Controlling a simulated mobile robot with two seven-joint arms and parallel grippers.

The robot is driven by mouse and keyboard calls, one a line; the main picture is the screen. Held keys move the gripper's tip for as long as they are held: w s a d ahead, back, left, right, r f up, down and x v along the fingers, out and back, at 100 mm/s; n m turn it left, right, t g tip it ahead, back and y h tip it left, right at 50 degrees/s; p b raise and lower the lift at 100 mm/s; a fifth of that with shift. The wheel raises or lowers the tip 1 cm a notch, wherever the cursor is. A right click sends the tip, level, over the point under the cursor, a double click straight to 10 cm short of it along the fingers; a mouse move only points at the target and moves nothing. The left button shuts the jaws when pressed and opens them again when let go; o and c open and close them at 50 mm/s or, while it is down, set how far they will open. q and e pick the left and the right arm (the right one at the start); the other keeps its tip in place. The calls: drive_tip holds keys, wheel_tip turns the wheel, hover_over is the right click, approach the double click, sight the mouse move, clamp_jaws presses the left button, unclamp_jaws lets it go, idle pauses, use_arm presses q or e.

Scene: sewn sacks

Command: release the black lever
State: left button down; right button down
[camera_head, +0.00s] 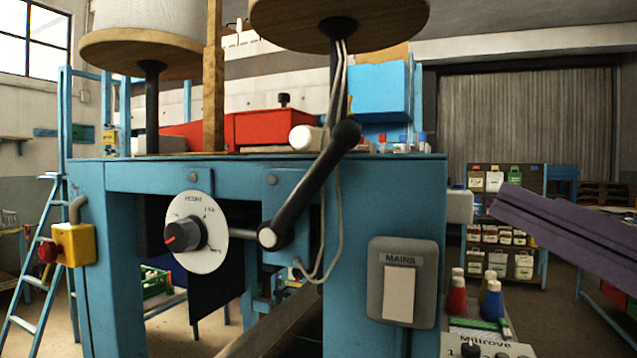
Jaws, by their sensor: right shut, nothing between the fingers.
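The black lever (308,187) is on the front of the blue machine (345,225) in the head view. It slants up and to the right from a hub on a horizontal shaft and ends in a round black knob. A pale cord hangs down past it. My right gripper (502,203), purple, comes in from the right edge. It is shut and empty, apart from the lever and well to the right of it. My left gripper is not in view.
A white dial (212,250) with a black knob is left of the lever. A grey MAINS switch (402,285) is at its lower right. A yellow box with a red button (75,244) is on the left.

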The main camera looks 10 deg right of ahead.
drive_tip(key=shift+r, duration=0.1)
drive_tip(key=a+p+x, duration=0.1)
drive_tip(key=p+x, duration=0.1)
drive_tip(key=x, duration=0.4)
drive_tip(key=a+p+x, duration=0.1)
drive_tip(key=p+x, duration=0.2)
drive_tip(key=x, duration=0.3)
drive_tip(key=shift+a+r, duration=0.35)
drive_tip(key=shift+a, duration=0.05)
